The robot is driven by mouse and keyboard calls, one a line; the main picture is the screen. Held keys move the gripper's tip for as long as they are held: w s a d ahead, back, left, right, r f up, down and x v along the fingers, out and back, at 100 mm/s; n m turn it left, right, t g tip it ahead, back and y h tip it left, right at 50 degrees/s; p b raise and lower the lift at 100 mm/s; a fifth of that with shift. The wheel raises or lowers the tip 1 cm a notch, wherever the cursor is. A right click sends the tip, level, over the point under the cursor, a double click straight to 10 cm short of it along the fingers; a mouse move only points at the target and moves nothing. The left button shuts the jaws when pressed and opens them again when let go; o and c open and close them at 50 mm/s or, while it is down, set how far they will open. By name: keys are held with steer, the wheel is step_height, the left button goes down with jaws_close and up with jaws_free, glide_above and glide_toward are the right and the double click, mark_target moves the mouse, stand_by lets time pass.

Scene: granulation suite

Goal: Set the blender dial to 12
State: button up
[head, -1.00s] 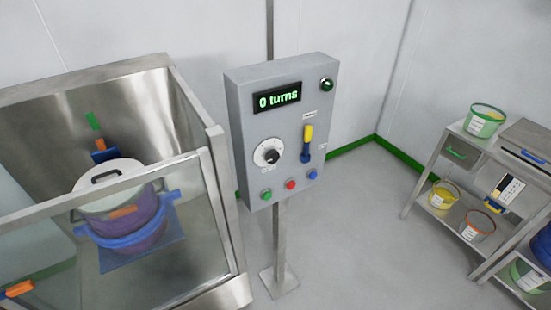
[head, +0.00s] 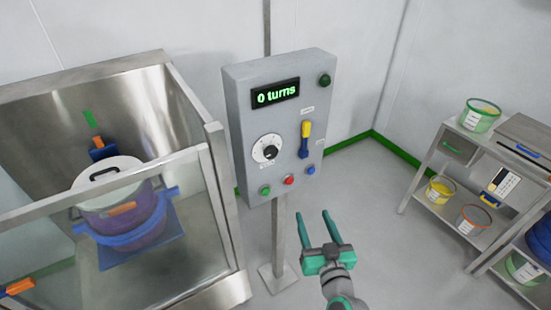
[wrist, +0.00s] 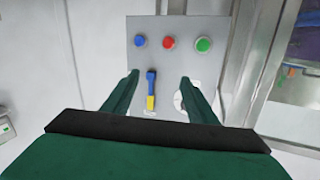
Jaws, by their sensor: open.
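The blender dial (head: 267,149) is a round white plate with a black knob, on the left of a grey control box. The display (head: 276,93) above it reads "0 turns" in green. My gripper (head: 316,226) is open and empty, below and to the right of the box, with its two green fingers pointing up toward it. In the wrist view, where the box appears upside down, my gripper (wrist: 159,76) has its fingers on either side of the blue and yellow lever (wrist: 151,88). The dial's white edge (wrist: 179,101) is partly hidden behind the right finger there.
Green (head: 265,190), red (head: 289,180) and blue (head: 311,170) buttons line the box's lower edge. A glass-fronted steel enclosure (head: 224,200) with a lidded pot (head: 110,175) stands at left. A steel shelf (head: 445,208) with tubs stands at right.

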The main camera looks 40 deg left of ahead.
mark_target(272, 155)
steer(key=a+r+n+g+y, duration=0.45)
steer(key=a+r+n, duration=0.25)
steer(key=r, duration=0.5)
steer(key=shift+g, duration=0.25)
steer(key=x, duration=0.9)
steer(key=shift+w, duration=0.25)
steer(key=shift+w+a, duration=0.25)
steer(key=shift+a, duration=0.4)
steer(key=shift+s, duration=0.1)
steer(key=c, duration=1.1)
